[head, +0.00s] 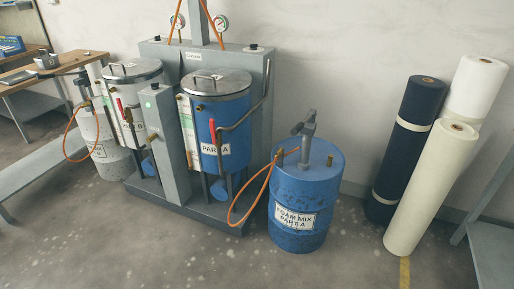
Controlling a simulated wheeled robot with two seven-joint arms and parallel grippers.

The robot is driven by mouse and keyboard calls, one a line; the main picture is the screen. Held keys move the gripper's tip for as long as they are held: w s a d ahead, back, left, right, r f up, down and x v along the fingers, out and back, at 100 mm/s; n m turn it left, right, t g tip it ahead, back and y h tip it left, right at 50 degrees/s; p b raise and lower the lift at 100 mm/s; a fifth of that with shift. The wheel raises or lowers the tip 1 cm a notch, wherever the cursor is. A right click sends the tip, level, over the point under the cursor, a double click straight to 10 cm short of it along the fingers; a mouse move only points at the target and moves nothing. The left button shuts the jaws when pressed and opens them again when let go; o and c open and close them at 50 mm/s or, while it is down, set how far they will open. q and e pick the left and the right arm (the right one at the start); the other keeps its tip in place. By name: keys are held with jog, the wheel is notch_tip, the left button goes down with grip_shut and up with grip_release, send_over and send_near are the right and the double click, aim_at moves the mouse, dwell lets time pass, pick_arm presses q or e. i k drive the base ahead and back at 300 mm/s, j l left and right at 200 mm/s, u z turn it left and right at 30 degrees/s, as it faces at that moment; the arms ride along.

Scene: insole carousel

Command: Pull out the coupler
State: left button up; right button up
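No part is clearly recognisable as the coupler at this size. An orange hose (236,205) loops beside the blue drum (296,232) labelled "FOAM MIX PART A". It runs up to the drum's top, near a small brass fitting (278,160) and the grey hand pump (308,132). Another orange hose (66,140) hangs by the pale drum (110,165) at the left. How the hose ends are joined cannot be made out. Neither of my grippers is in view.
A grey machine holds a blue "PART A" tank (235,122) and a pale tank (130,95), with red-handled valves. Fabric rolls (430,190) lean on the wall at right. Workbenches stand at left and a grey table (492,240) at right. The front floor is clear.

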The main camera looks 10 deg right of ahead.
aim_at(278, 155)
jog(key=i+j, duration=0.5)
jog(key=j, duration=0.15)
jog(key=i+j, duration=0.5)
jog(key=j, duration=0.15)
